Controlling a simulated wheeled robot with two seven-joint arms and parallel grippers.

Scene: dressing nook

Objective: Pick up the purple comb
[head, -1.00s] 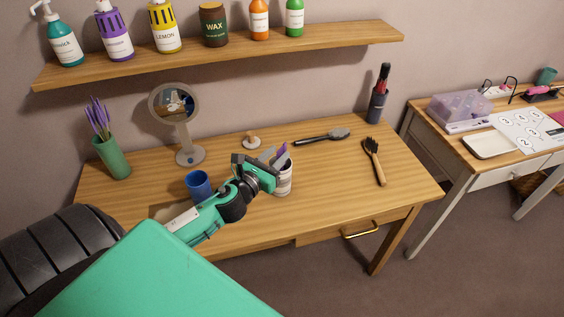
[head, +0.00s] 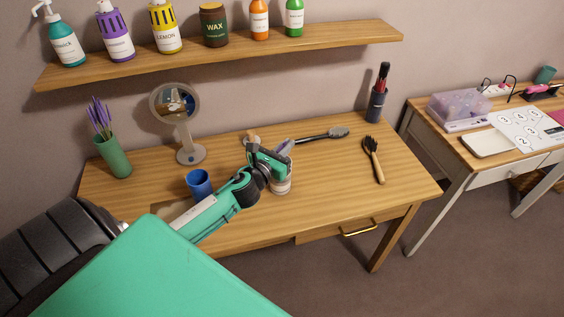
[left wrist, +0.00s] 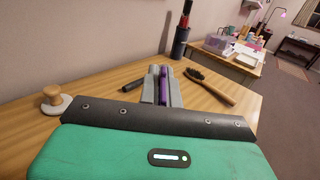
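The purple comb (left wrist: 164,84) stands between the two grey fingers of my left gripper (left wrist: 161,90) in the left wrist view. The fingers are close together and look shut on it. The comb's lower part is hidden by the gripper and the cup. My right gripper is not in view.
On the wooden desk (head: 330,190) are a blue cup (head: 199,184), a round mirror (head: 190,154), a green vase (head: 114,157), a dark hairbrush (head: 337,133), a wooden-handled brush (head: 375,165) and a dark holder (head: 376,104). A shelf (head: 330,36) with bottles hangs above. The desk's right front is clear.

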